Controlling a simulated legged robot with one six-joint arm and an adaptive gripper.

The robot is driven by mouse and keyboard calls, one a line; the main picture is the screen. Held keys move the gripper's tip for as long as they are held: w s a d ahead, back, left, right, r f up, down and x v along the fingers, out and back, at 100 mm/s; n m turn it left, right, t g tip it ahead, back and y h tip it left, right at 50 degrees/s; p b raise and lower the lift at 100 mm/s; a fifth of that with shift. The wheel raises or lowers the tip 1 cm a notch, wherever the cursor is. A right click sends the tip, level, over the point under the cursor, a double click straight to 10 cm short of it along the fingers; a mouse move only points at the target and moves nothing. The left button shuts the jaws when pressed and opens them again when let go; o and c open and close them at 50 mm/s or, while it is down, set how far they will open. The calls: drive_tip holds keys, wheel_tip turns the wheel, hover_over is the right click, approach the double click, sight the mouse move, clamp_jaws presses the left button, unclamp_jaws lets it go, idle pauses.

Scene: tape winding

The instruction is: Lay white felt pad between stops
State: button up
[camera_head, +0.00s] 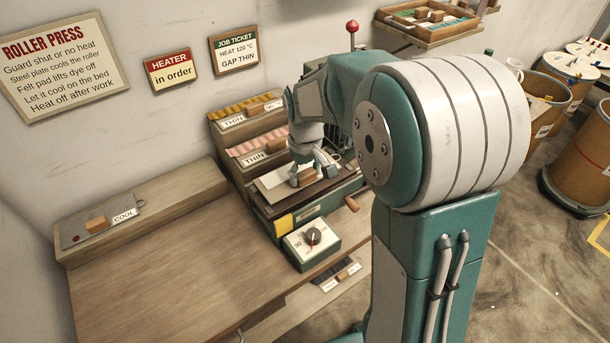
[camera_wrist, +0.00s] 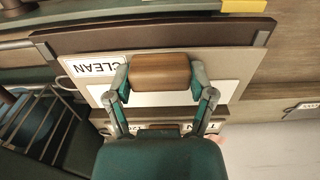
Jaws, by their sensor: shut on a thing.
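The white felt pad, a thin pale plate, lies at or just over the roller press bed; it shows in the wrist view (camera_wrist: 226,66) with a CLEAN label and in the head view (camera_head: 272,180). My gripper (camera_wrist: 160,76) is shut on its brown wooden grip block (camera_wrist: 160,66), one finger at each end. In the head view my gripper (camera_head: 310,178) is over the press. The darker bed plate (camera_wrist: 150,36) extends past the pad, with raised strips near its ends that look like the stops (camera_wrist: 262,39). I cannot tell whether the pad touches the bed.
A heat dial box (camera_head: 312,242) stands in front of the press. Labelled THIN racks (camera_head: 250,120) stand behind it. A COOL plate (camera_head: 100,222) lies on the left ledge. The wooden bench (camera_head: 160,270) is clear. My arm hides the press's right part.

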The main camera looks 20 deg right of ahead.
drive_tip(key=shift+f, duration=0.4)
drive_tip(key=shift+f, duration=0.3)
drive_tip(key=o, duration=1.1)
drive_tip(key=shift+o, duration=0.2)
